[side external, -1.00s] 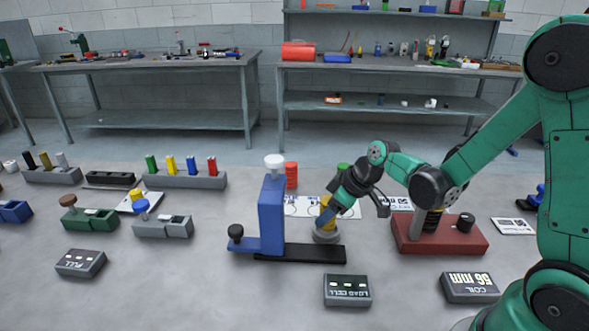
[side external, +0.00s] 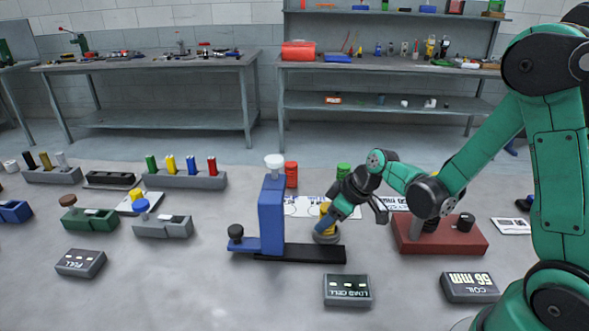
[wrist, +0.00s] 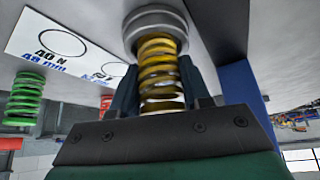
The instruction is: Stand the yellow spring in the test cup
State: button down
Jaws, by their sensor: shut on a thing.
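The yellow spring (side external: 326,210) is upright between the fingers of my gripper (side external: 328,222), which is shut on it. In the wrist view the yellow spring (wrist: 160,72) shows large, with its far end at the grey round test cup (wrist: 155,22). In the side view the test cup (side external: 326,238) stands at the right end of the black base of the blue stand, under the spring. The spring's lower end looks to be inside the cup's rim; I cannot tell whether it rests on the bottom.
The blue stand (side external: 271,215) with a white knob rises just left of the cup. A dark red block (side external: 460,240) lies to the right. Green (side external: 343,170) and red (side external: 291,174) springs stand behind. The load cell box (side external: 347,290) is in front.

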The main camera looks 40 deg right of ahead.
dwell(0.3)
grip_release()
dwell(0.3)
dwell(0.3)
jog(key=shift+r, duration=3.5)
jog(key=shift+s+a+r, duration=0.2)
jog(key=s+a+r+m+t+h, duration=0.1)
jog(key=s+a+r+m+h, duration=0.1)
jog(key=s+a+r+m, duration=0.2)
jog(key=shift+s+t, duration=0.3)
jog(key=shift+s, duration=1.6)
